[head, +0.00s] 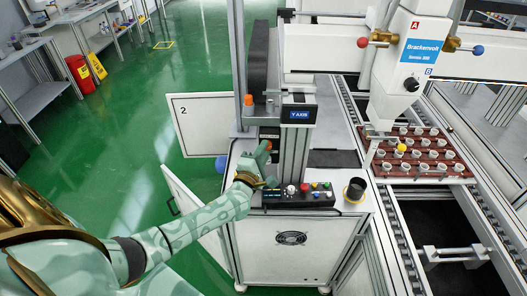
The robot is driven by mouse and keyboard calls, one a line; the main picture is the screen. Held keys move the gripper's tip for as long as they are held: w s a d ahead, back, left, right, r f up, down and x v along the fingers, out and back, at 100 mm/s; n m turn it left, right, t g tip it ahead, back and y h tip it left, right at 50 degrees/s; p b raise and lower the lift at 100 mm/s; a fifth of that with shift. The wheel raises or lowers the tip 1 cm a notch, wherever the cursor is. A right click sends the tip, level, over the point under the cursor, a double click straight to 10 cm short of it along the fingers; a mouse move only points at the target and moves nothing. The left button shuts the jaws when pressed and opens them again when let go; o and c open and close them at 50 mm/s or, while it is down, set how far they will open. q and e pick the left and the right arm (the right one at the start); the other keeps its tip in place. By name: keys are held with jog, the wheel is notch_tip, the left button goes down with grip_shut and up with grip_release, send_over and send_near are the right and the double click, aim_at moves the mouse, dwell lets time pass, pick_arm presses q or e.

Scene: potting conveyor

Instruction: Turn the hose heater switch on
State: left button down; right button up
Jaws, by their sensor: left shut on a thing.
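A black control panel (318,197) lies on the front of the white cabinet top. It carries a small display at its left, a pale round knob (291,190) and several coloured buttons. No label on it is readable, so I cannot tell which control is the hose heater switch. My left gripper (268,181) reaches in from the left and is at the panel's left end, left of the pale knob. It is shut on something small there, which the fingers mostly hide. My right gripper is not in view.
A post with a "Y AXIS" box (299,114) rises just behind the panel. A dispensing head (412,65) hangs over a red tray (447,170) of small cups. Cabinet doors (198,125) stand open at left.

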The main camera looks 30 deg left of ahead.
pick_arm(q)
jog(key=c, duration=1.2)
grip_release()
jog(key=s+d+f, duration=0.1)
jog(key=s+d, duration=0.1)
jog(key=s, duration=1.4)
jog(key=shift+d+f, duration=0.3)
jog(key=shift+d, duration=0.1)
